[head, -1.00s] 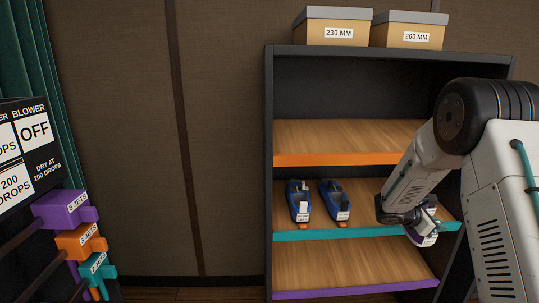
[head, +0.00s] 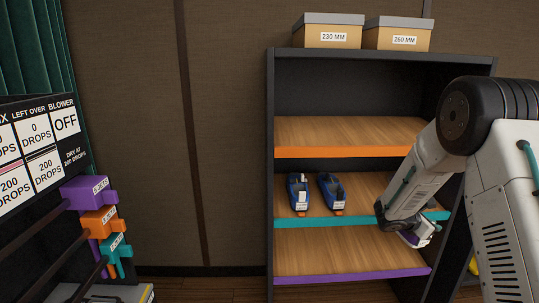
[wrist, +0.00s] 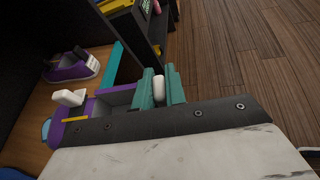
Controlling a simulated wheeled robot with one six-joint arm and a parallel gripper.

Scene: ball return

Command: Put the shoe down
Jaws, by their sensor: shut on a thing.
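My gripper (wrist: 161,88) is shut on a purple and white shoe (head: 421,238). In the wrist view the teal fingers clamp a white part, and the purple side of the held shoe (wrist: 118,97) lies beside them. In the head view the held shoe is at the end of my arm, in front of the shelf unit's right side and partly hidden by the wrist. Two blue shoes, one on the left (head: 298,195) and one beside it (head: 332,192), stand on the teal-edged shelf (head: 300,223). Another purple shoe (wrist: 72,68) rests on a wooden shelf in the wrist view.
The orange-edged shelf (head: 340,131) above looks empty, and the purple-edged shelf (head: 340,250) below shows bare wood. Boxes marked 230 MM (head: 327,36) and 260 MM (head: 404,40) sit on top. A blower panel (head: 35,145) with coloured jet handles stands at the left.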

